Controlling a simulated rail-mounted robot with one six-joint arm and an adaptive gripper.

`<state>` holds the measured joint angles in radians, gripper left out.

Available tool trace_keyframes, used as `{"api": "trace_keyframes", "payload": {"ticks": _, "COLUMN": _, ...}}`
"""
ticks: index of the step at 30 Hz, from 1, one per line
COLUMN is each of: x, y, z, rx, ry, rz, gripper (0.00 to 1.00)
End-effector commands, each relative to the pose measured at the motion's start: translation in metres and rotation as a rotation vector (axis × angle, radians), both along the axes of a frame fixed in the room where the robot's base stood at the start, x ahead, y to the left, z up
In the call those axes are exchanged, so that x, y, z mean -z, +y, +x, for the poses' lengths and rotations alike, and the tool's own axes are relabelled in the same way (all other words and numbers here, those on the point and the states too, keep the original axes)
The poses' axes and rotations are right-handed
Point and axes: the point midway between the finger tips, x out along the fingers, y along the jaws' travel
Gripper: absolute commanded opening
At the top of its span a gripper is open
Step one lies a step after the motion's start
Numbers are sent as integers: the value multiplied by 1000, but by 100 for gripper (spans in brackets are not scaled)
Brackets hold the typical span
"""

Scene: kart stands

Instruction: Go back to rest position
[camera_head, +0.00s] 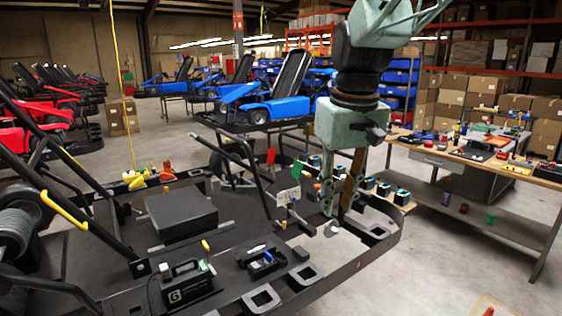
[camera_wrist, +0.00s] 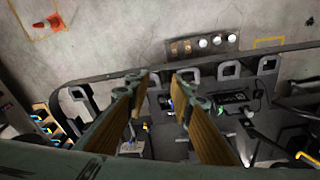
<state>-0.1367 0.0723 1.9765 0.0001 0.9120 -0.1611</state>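My gripper (camera_head: 336,208) hangs pointing down over the right part of the black kart frame (camera_head: 345,262), below my green arm. In the wrist view my gripper (camera_wrist: 165,82) shows two wood-coloured fingers with a clear gap between the tips. It is open, and I see nothing held in it. The kart frame (camera_wrist: 105,72) lies below the fingers in that view. How far the tips are above the frame is hard to tell.
A black box (camera_head: 180,213), a black device marked G (camera_head: 187,286) and a small tray (camera_head: 264,264) sit on the kart frame. Black bars rise around it. A cluttered workbench (camera_head: 428,158) stands at right. Blue karts (camera_head: 272,108) stand behind.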

Motion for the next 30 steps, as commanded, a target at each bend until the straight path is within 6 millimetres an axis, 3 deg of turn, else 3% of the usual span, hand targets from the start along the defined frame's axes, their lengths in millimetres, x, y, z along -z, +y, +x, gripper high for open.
{"api": "trace_keyframes", "payload": {"ticks": 16, "x": -19, "y": -32, "z": -96, "rx": 81, "ry": -45, "rz": 14, "gripper": 22}}
{"api": "trace_keyframes", "payload": {"ticks": 30, "x": -18, "y": -53, "z": -179, "rx": 149, "ry": -82, "rz": 26, "gripper": 22}}
